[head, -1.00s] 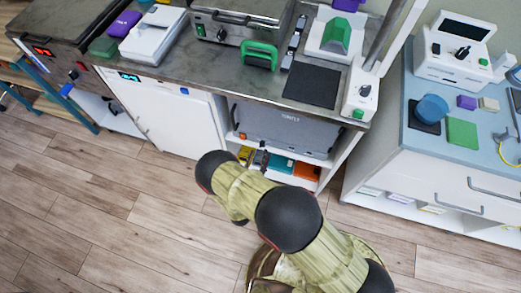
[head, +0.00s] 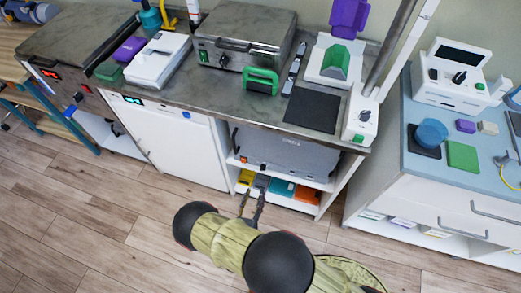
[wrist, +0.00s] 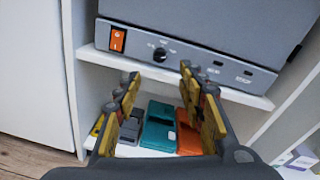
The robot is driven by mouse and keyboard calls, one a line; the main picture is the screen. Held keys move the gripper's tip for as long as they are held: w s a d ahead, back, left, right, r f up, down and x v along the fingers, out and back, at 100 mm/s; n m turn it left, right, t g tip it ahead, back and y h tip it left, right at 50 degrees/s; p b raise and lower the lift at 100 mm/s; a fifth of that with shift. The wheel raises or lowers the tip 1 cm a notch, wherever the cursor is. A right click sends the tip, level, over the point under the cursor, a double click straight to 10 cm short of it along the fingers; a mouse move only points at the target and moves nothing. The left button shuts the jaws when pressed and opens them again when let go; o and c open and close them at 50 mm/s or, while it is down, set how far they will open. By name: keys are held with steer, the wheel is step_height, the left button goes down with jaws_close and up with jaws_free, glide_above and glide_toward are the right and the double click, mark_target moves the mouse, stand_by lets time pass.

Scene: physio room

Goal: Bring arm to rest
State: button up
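My gripper (head: 251,203) is in front of the open lower shelf under the counter. In the wrist view my gripper (wrist: 158,82) is open, its two fingers apart with nothing between them. Beyond and below the fingers, a teal box (wrist: 157,132) and an orange box (wrist: 188,140) lie on the bottom shelf, with a grey box (wrist: 130,132) beside them. I cannot tell exactly how far the fingertips are from the shelf. My arm (head: 225,240) reaches out low over the wooden floor.
A grey appliance (head: 285,152) sits on the shelf above the boxes. A white cabinet door (head: 170,140) is to the left, and a blue-topped cabinet (head: 470,190) to the right. The counter (head: 210,85) holds several devices. The wooden floor (head: 90,225) at left is clear.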

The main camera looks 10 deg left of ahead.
steer(key=s+d+m+g+h, duration=0.25)
steer(key=d+h, duration=0.25)
steer(key=d, duration=0.5)
steer(key=s+d+r+m+g+h, duration=0.4)
steer(key=d+r+m+g+h, duration=0.25)
steer(key=r+m, duration=0.4)
steer(key=s+d+r+m+g+y+p, duration=0.15)
steer(key=r+m+g+y, duration=0.35)
steer(key=r+m, duration=0.65)
steer(key=s+d+r+m+g+y+p, duration=0.15)
steer(key=r+m+g+y, duration=0.45)
steer(key=r, duration=1)
steer(key=d+r+m+t+p, duration=0.1)
steer(key=d+r+m+t, duration=0.1)
steer(key=r, duration=0.4)
steer(key=d+r+m+t+p, duration=0.1)
steer(key=d+r+m+t, duration=0.2)
steer(key=d+r, duration=0.3)
steer(key=d+r+m+t+y+p, duration=0.1)
steer(key=d+r+m+t, duration=0.2)
steer(key=r, duration=0.5)
steer(key=shift+d+r+m, duration=0.25)
steer(key=shift+d+m, duration=0.1)
steer(key=shift+d, duration=0.2)
